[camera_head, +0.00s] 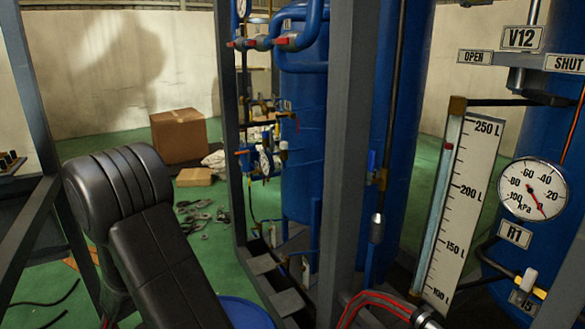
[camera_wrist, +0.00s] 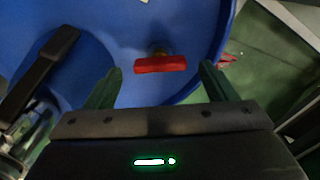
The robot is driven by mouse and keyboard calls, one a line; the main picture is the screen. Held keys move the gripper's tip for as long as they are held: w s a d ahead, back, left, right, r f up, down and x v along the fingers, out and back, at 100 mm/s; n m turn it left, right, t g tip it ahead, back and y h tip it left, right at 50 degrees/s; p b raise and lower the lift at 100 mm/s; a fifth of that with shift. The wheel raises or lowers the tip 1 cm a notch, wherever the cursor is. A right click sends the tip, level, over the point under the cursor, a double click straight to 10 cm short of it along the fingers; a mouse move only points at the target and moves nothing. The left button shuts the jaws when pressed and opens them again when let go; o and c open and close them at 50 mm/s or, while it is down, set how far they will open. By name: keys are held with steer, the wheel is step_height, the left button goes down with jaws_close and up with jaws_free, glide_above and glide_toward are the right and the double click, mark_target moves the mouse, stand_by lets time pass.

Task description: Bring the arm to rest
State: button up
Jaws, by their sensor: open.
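My arm (camera_head: 160,255) shows at the lower left of the head view, dark and bent, with its end out of that view. My gripper (camera_wrist: 158,80) shows in the wrist view with its two dark fingers apart and nothing between them. Beyond the fingers is a red handle (camera_wrist: 160,64) on a large blue rounded surface (camera_wrist: 195,25). I cannot tell the exact distance between the fingers and the handle, but no contact shows.
Blue tanks (camera_head: 303,150) and a grey frame post (camera_head: 350,150) stand close at the centre. A level scale (camera_head: 460,210) and a kPa gauge (camera_head: 533,189) are on the right. A cardboard box (camera_head: 178,137) and loose parts lie on the green floor (camera_head: 215,265) behind.

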step_height(320, 180, up, 12)
steer(key=p, duration=0.2)
step_height(320, 180, down, 14)
steer(key=shift+r+b, duration=0.1)
steer(key=shift+b, duration=1.15)
steer(key=shift+r+m, duration=0.2)
steer(key=shift+m, duration=0.7)
steer(key=m+p, duration=0.1)
steer(key=m, duration=0.2)
steer(key=m+p, duration=0.1)
steer(key=m, duration=0.5)
step_height(320, 180, up, 10)
steer(key=p, duration=0.1)
